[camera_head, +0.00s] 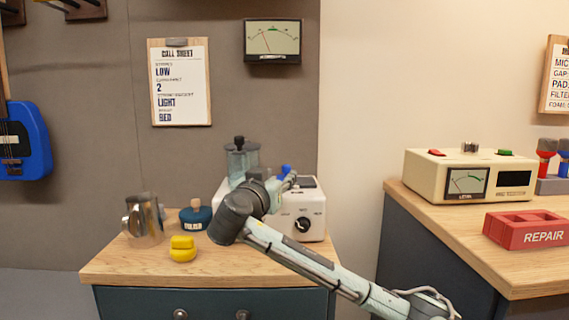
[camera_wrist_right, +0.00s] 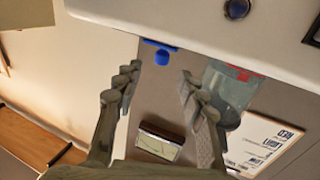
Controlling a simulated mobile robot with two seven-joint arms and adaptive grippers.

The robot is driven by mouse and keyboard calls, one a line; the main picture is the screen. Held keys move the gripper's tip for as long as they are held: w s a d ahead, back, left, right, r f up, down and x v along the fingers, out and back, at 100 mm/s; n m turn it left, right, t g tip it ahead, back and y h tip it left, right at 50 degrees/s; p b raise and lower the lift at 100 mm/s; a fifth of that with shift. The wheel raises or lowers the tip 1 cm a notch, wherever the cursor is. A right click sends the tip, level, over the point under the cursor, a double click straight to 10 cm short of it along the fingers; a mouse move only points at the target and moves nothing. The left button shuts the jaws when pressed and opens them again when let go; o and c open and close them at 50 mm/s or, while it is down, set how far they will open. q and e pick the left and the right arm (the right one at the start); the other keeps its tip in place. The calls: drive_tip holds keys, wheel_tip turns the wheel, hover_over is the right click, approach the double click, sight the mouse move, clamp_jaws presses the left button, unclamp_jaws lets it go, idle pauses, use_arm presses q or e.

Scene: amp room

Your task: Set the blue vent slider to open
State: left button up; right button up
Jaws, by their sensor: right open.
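The blue vent slider (camera_head: 286,170) shows as a small blue tab at the top of a white machine (camera_head: 313,228) on the left bench. In the right wrist view the blue slider (camera_wrist_right: 162,55) sits ahead, between the two fingers and beyond their tips. My right gripper (camera_head: 285,185) reaches over the machine and partly hides it. In the right wrist view the right gripper (camera_wrist_right: 158,76) is open, with nothing between its fingers. My left gripper is out of view.
A translucent tank (camera_head: 241,162) stands at the machine's left, close to my right gripper. The left bench also holds a metal mug (camera_head: 146,220), a dark blue jar (camera_head: 195,217) and a yellow object (camera_head: 183,249). A cream meter box (camera_head: 470,173) and a red REPAIR tray (camera_head: 530,228) sit right.

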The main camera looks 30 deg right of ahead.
sight(286, 167)
drive_tip(key=shift+w+d+r, duration=0.1)
drive_tip(key=shift+w+d, duration=0.25)
drive_tip(key=shift+w, duration=0.15)
drive_tip(key=p+x, duration=0.1)
drive_tip(key=x, duration=0.4)
drive_tip(key=shift+w+d+r, duration=0.1)
drive_tip(key=shift+w+d, duration=0.1)
drive_tip(key=shift+d, duration=0.15)
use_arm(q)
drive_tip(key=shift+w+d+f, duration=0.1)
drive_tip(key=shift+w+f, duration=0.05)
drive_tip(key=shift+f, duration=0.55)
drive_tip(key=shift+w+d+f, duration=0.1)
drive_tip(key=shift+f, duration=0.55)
use_arm(e)
drive_tip(key=shift+w+d, duration=0.5)
clamp_jaws()
